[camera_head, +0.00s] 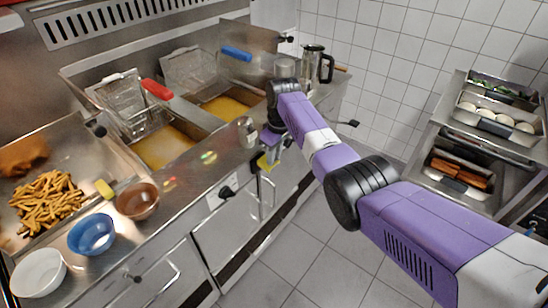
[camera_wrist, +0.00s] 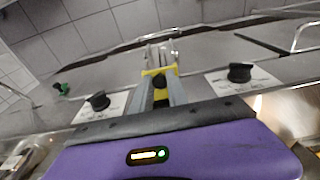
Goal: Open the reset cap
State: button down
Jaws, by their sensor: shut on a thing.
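My gripper (camera_wrist: 160,72) reaches to the fryer's front panel, its yellow-tipped fingers close together. It also shows in the head view (camera_head: 267,163), small and partly covered by my arm. A small black round piece (camera_wrist: 160,83), which looks like the reset cap, sits between the fingers, and they are shut on it. Its hinge and what lies under it are hidden, so I cannot tell how far it is open.
Black knobs stand on the panel left (camera_wrist: 98,100) and right (camera_wrist: 240,72) of my gripper. Above are fryer baskets with a red handle (camera_head: 157,89) and a blue handle (camera_head: 236,53). Bowls stand on the counter, including a blue bowl (camera_head: 92,234). The floor (camera_head: 325,255) is clear.

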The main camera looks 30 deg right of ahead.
jog(key=shift+f, duration=0.1)
jog(key=c, duration=1.3)
grip_release()
notch_tip(320, 180, up, 8)
jog(key=s, duration=0.1)
jog(key=shift+d+f, duration=0.15)
